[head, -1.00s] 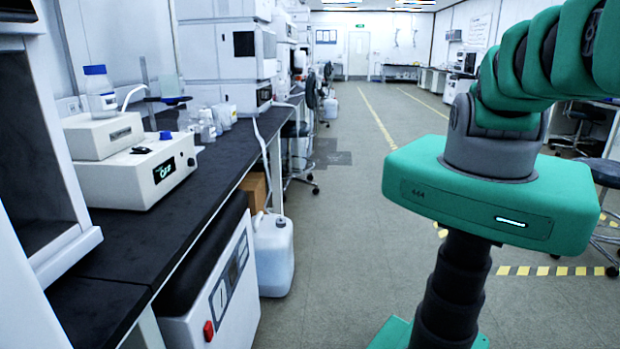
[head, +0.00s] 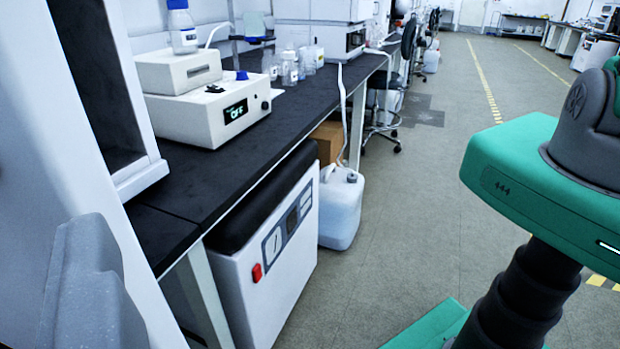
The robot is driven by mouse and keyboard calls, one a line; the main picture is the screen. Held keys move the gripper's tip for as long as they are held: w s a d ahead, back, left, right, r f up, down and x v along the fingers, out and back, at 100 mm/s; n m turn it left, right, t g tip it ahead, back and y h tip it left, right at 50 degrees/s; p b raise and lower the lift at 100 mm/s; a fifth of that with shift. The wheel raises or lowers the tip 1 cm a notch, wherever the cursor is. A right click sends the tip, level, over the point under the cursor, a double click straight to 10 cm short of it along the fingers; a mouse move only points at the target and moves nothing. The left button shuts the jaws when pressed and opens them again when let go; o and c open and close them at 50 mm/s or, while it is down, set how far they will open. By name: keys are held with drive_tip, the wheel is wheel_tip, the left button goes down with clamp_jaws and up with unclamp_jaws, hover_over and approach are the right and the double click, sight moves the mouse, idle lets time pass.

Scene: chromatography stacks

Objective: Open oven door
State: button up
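No part is clearly marked as the oven. A white cabinet (head: 150,172) with an open dark recess stands at the left edge, only partly in frame. A white box-shaped unit (head: 262,262) with a black top, a front panel and a red switch (head: 257,272) stands under the bench; I cannot tell if either is the oven. No gripper fingers can be made out. A pale grey rounded shape (head: 92,290) shows close up at the lower left; I cannot tell what it is.
The black bench (head: 300,105) carries a cream instrument (head: 180,120) reading OFF, a blue-capped bottle (head: 182,30) and small glassware (head: 290,68). A white jerrycan (head: 342,208) stands on the floor before a cardboard box (head: 327,140). My green base is at the right. The aisle floor (head: 425,180) is clear.

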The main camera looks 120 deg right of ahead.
drive_tip(key=shift+s+r, duration=0.2)
drive_tip(key=shift+s, duration=2.2)
drive_tip(key=shift+c, duration=0.3)
